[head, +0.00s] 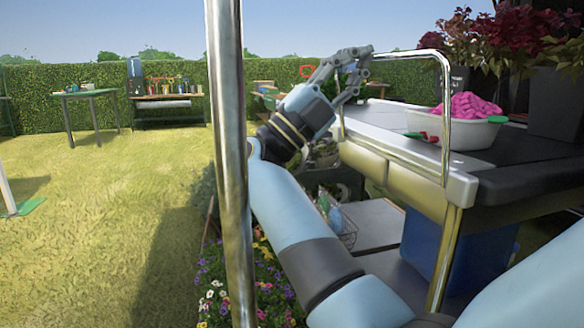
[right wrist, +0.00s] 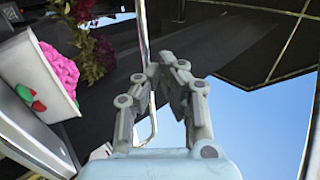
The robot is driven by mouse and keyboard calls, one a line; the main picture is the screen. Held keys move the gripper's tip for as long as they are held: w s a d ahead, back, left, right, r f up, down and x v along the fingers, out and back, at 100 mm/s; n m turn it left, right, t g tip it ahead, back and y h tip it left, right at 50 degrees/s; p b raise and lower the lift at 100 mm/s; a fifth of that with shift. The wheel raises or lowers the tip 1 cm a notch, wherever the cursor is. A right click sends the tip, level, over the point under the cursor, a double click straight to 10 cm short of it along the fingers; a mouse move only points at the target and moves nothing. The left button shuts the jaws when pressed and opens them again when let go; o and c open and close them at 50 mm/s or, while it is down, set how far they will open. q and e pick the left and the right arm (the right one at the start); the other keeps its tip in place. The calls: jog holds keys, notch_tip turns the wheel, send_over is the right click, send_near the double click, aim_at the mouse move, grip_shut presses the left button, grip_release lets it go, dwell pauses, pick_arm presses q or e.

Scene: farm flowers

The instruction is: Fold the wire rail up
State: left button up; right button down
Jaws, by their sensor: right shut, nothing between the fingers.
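The wire rail (head: 446,110) is a shiny bent metal loop at the near end of the cart (head: 462,185). In the head view it stands upright above the cart's edge, with its top bar running level. My right gripper (head: 358,62) is shut and empty, at the far upper corner of the rail, and hides part of it. In the right wrist view the fingers (right wrist: 168,68) overlap the rail (right wrist: 152,125), which passes behind them. I cannot tell whether they touch it. My left gripper is not in view.
A white tub (head: 468,130) with pink contents sits on the cart top, with dark red plants (head: 480,40) behind. A chrome post (head: 228,160) stands close in front, left of my right arm. Flowers (head: 245,285) grow below. Open grass (head: 100,190) lies left.

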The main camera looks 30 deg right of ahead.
jog(key=d+y, duration=0.1)
jog(key=s+d+r+p, duration=0.1)
jog(key=d, duration=0.1)
jog(key=d+y+p, duration=0.1)
jog(key=d, duration=0.1)
jog(key=shift+s+r+y, duration=0.15)
jog(key=shift+y, duration=0.15)
pick_arm(q)
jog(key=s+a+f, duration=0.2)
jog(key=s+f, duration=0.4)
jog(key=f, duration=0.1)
jog(key=shift+p, duration=0.3)
pick_arm(e)
jog(key=shift+s+d+t, duration=0.1)
jog(key=shift+d+t, duration=0.2)
jog(key=shift+d, duration=0.05)
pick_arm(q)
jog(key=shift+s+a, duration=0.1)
pick_arm(e)
notch_tip(320, 180, up, 10)
